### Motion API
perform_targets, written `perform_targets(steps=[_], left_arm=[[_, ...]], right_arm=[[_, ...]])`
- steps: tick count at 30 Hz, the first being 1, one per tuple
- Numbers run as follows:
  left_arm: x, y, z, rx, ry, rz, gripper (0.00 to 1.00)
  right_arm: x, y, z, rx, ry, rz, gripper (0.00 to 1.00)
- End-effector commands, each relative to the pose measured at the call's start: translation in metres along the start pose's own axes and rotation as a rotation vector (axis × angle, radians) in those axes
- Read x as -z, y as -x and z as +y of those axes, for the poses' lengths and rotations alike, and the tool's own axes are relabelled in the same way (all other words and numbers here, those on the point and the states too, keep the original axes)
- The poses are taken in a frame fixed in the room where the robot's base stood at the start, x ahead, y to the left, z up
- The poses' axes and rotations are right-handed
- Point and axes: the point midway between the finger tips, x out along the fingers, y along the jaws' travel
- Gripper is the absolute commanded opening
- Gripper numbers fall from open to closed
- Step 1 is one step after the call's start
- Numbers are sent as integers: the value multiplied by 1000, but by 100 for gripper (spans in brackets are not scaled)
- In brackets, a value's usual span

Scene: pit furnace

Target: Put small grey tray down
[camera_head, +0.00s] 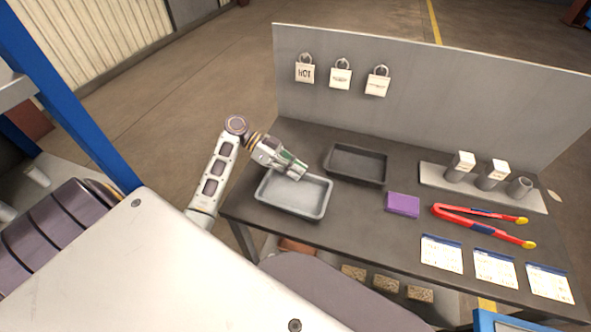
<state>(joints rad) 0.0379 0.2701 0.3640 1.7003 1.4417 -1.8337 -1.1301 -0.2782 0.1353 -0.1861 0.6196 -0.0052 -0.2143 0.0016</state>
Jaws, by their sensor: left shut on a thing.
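The small grey tray (318,212) is at the left end of the dark workbench, light grey inside with a pale rim. It looks level and lies at or just above the bench top; I cannot tell whether it touches. My left gripper (296,176) reaches in from the left and is shut on the tray's far rim, hiding part of that edge. My right gripper is not in view.
A darker tray (384,168) lies just behind and right of the grey tray. A purple block (402,205), red tongs (470,218) and paper cards (441,254) lie farther right. Cups stand on a light board (433,172). A back panel (440,95) with padlocks closes the far side.

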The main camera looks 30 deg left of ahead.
Motion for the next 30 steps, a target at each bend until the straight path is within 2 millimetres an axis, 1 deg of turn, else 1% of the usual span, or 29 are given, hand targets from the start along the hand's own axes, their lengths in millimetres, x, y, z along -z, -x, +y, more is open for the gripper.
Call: perform_targets(steps=[7, 8, 12, 23, 26, 30], left_arm=[[-2, -1, 0, 0, 1, -3, 0], [-3, -1, 0, 0, 2, -4, 11], [-2, -1, 0, 0, 2, -4, 29], [-2, 0, 0, 1, 1, -3, 29], [-2, 4, 0, 1, 1, -4, 29], [-1, 14, -1, 2, 1, -5, 29]], right_arm=[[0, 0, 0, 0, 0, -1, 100], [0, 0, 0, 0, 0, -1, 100], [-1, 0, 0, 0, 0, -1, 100], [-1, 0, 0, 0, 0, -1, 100], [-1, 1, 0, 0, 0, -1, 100], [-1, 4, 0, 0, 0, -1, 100]])
